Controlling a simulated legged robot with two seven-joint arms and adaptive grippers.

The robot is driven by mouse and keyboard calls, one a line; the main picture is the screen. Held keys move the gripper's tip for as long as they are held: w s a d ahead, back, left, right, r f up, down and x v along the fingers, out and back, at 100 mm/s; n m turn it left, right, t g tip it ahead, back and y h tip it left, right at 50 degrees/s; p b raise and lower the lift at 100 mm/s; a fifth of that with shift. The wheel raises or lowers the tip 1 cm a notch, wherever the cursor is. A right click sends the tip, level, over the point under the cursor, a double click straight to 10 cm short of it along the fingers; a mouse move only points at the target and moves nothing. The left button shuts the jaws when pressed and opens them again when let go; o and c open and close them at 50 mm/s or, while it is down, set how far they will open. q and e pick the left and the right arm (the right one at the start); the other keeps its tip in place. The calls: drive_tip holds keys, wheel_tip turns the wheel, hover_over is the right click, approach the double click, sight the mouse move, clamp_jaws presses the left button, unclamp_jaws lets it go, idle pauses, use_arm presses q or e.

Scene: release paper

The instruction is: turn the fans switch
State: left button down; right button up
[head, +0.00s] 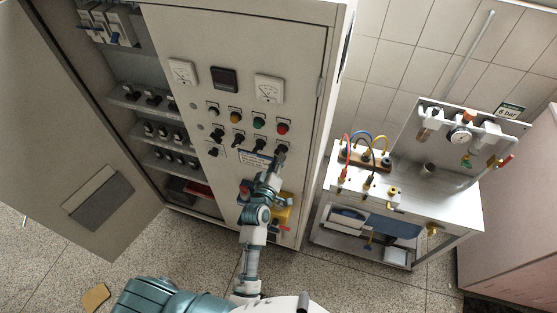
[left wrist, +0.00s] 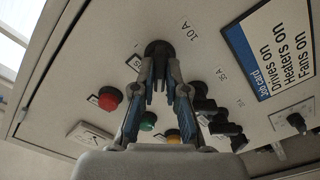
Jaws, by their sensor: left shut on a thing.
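My left gripper (head: 280,154) reaches up to the cabinet's front panel (head: 250,55). It is at the rightmost black rotary switch (head: 282,148) of the lower row, under the red button. In the left wrist view the two fingers (left wrist: 159,72) are shut around this black knob (left wrist: 158,48), labelled 10 A. More black switches (left wrist: 225,128) stand in a row to its right. A job card (left wrist: 270,48) reads "Drives on, Heaters on, Fans on". No label for the fans is legible on the switches. My right gripper is not in view.
Red (left wrist: 109,98), green (left wrist: 147,121) and amber (left wrist: 172,136) buttons lie close to the fingers. The cabinet door (head: 75,165) hangs open at the left. A metal bench (head: 440,205) with cables and a gauge stands right of the cabinet.

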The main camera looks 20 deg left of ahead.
use_arm(q)
drive_tip(key=shift+f, duration=0.2)
drive_tip(key=c, duration=1.2)
unclamp_jaws()
drive_tip(key=shift+r, duration=0.1)
drive_tip(key=shift+s, duration=0.1)
drive_tip(key=s, duration=1.1)
drive_tip(key=shift+s+a, duration=0.15)
drive_tip(key=shift+s, duration=0.25)
